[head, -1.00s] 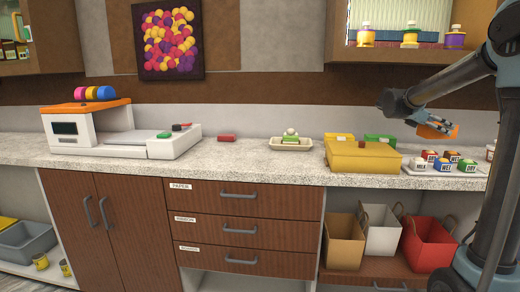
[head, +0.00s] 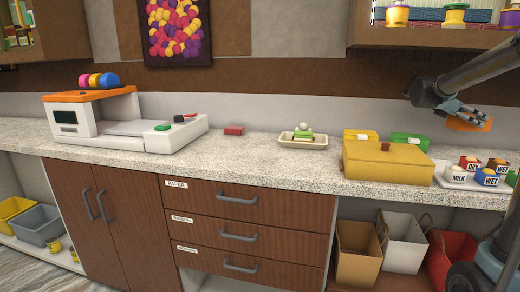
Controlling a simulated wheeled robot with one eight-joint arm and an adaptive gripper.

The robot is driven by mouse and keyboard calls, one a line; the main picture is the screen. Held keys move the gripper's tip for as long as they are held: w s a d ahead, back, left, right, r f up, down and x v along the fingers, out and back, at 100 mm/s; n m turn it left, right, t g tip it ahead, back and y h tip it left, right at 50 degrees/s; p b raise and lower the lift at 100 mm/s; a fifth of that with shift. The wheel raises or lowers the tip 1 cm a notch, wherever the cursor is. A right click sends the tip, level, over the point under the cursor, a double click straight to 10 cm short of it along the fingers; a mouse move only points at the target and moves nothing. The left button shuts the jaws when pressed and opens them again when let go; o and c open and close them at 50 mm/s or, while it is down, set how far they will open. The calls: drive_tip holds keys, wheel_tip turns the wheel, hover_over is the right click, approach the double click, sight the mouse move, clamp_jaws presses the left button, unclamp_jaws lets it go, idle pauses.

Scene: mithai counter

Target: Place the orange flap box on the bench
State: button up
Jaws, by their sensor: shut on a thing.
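An orange box (head: 471,124) is held at the far right of the head view, above the bench (head: 265,165). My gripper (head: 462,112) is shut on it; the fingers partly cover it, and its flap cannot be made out. The box is in the air, above and behind the white tray of labelled blocks and apart from it. The bench has a speckled pale top running across the view.
A yellow lidded box (head: 385,163), small yellow and green boxes (head: 410,141) and a tray of labelled blocks (head: 455,183) crowd the right. A cream dish (head: 303,141), a red block (head: 233,131) and a white machine (head: 110,122) stand further left. The counter front between is clear.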

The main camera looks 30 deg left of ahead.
drive_tip(key=shift+w+d+m+g, duration=0.1)
drive_tip(key=shift+d+m+g, duration=0.2)
drive_tip(key=shift+d, duration=0.15)
drive_tip(key=shift+d+r+m+g+h, duration=0.1)
drive_tip(key=shift+d+m+g+h, duration=0.1)
drive_tip(key=shift+m+g+h, duration=0.45)
drive_tip(key=shift+f, duration=5)
drive_tip(key=o, duration=1.2)
drive_tip(key=shift+f, duration=0.1)
drive_tip(key=shift+c, duration=0.2)
